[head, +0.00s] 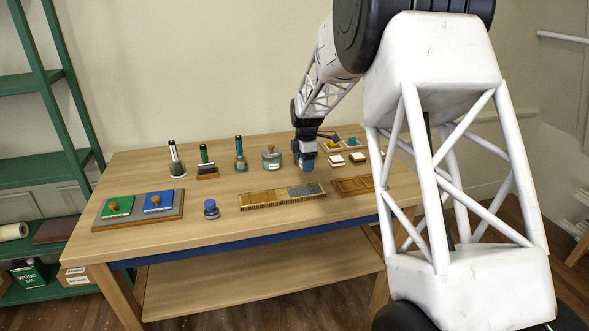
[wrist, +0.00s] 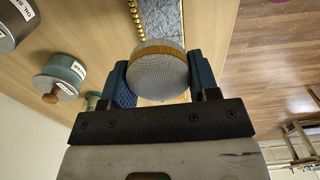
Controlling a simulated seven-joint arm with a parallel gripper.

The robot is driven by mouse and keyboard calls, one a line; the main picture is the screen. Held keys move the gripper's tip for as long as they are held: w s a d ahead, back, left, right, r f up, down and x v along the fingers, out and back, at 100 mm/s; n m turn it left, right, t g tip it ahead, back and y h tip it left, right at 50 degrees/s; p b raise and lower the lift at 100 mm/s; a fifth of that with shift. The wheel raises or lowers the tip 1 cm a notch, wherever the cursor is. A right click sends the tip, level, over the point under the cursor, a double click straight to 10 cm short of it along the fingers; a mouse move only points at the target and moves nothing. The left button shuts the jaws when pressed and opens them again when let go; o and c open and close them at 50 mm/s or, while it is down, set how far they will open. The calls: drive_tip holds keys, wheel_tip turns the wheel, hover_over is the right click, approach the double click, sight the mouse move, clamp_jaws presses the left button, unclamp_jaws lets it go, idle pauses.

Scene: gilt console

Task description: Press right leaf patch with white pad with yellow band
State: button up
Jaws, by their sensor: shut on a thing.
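My gripper (head: 306,161) is shut on a round white pad with a yellow band (wrist: 160,75), held between its blue fingers (wrist: 158,88) in the wrist view. In the head view the gripper hangs above the right half of the table, and the pad is hard to make out. A long panel (head: 270,198) lies below and left of the gripper, with gold patches to the left and a grey patch (head: 305,190) at its right end. The grey patterned surface (wrist: 163,20) shows beyond the pad in the wrist view. Contact with it is not visible.
A brown wooden frame (head: 352,186) lies right of the panel. A teal lidded jar (head: 271,160) stands behind, left of the gripper. Several black-handled tools (head: 240,155) stand farther left. A blue-topped round piece (head: 211,208) and a tray (head: 98,222) with green and blue pads lie left.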

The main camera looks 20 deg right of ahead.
drive_tip(key=shift+s+d+r, duration=0.1)
drive_tip(key=shift+d+r, duration=0.15)
drive_tip(key=shift+d, duration=0.45)
drive_tip(key=shift+s+d+r, duration=0.1)
drive_tip(key=shift+d+r, duration=0.15)
drive_tip(key=shift+d, duration=0.4)
drive_tip(key=shift+f, duration=1.7)
drive_tip(key=a, duration=0.6)
drive_tip(key=shift+a+r, duration=0.2)
drive_tip(key=shift+a, duration=0.15)
drive_tip(key=shift+f, duration=0.15)
